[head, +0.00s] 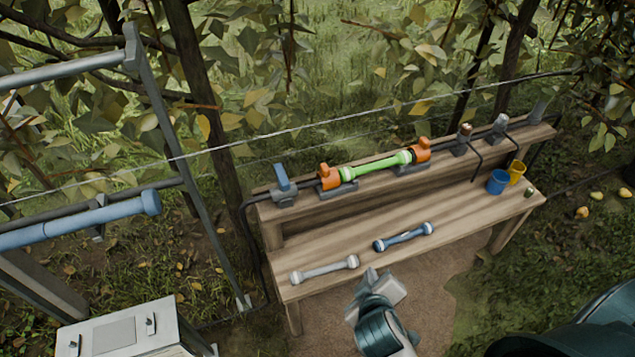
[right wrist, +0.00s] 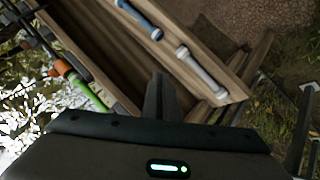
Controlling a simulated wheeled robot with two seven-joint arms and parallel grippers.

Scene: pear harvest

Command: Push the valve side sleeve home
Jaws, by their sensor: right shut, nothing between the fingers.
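A bright green pipe (head: 375,165) lies on the bench's raised back shelf between two orange fittings, the left one (head: 329,177) and the right one (head: 421,149). A pale green sleeve (head: 347,173) sits at its left end against the left fitting, and another (head: 403,157) at its right end. I cannot tell whether either is fully seated. A blue-handled valve (head: 283,185) stands left of the left fitting. The green pipe also shows in the right wrist view (right wrist: 90,95). My right gripper (head: 370,274) is shut and empty at the bench's front edge, apart from the pipe. My left gripper is not in view.
A wire runs above the shelf. Posts and branches stand behind.

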